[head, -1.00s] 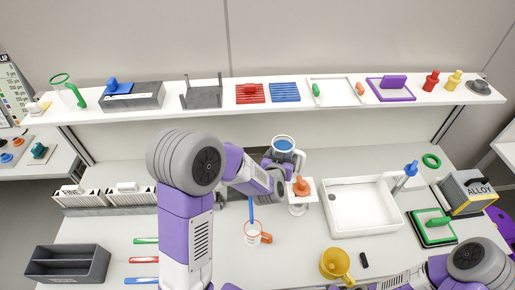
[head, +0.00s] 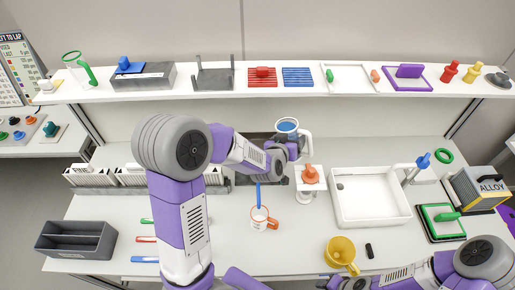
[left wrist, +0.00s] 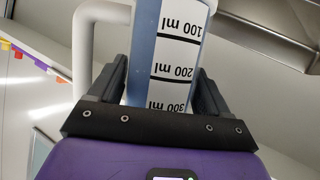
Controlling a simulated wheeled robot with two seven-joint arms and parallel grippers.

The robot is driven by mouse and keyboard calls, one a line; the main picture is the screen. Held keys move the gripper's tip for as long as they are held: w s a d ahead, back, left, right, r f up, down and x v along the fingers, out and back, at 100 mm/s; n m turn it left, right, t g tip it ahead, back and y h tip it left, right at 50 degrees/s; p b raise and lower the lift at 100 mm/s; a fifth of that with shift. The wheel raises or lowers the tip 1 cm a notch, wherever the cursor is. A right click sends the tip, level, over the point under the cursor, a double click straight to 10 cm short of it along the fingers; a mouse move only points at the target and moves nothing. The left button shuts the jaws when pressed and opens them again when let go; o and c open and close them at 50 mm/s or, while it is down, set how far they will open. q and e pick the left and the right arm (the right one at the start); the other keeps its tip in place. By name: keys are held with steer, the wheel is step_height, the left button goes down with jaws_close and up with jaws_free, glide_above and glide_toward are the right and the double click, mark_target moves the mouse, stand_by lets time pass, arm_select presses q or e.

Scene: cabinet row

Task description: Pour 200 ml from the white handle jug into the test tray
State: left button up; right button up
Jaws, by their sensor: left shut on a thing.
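The white-handled jug (head: 287,126) is up near the back of the counter, its round mouth facing up and showing blue inside. Its white handle is on the right. My left gripper (head: 289,148) is shut on the jug. In the left wrist view the jug (left wrist: 168,50) sits between both fingers, and its scale reads 100, 200 and 300 ml, upside down in the picture. I cannot tell which thing is the test tray; a dark surface behind my left arm is mostly hidden. My right gripper (head: 335,284) is at the bottom edge, its fingers unclear.
An orange-topped stand (head: 310,175) is just right of the jug, with the white basin (head: 372,220) beyond. A loaded shelf (head: 215,92) runs above the counter.

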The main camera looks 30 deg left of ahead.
arm_select(q)
steer(key=shift+w+a+f, duration=0.1)
steer(key=shift+s+h, duration=0.2)
steer(key=shift+h, duration=0.1)
steer(key=shift+w+a+n+b, duration=0.1)
steer(key=shift+w+n+b, duration=0.05)
steer(key=shift+n+b, duration=0.2)
steer(key=shift+s, duration=0.2)
steer(key=shift+w+a, duration=0.15)
steer(key=shift+w, duration=0.05)
steer(key=shift+s+a+r, duration=0.1)
steer(key=shift+s+r, duration=0.05)
steer(key=shift+r, duration=0.05)
steer(key=shift+n+h+b, duration=0.25)
steer(key=shift+h+b, duration=0.05)
steer(key=shift+b, duration=0.05)
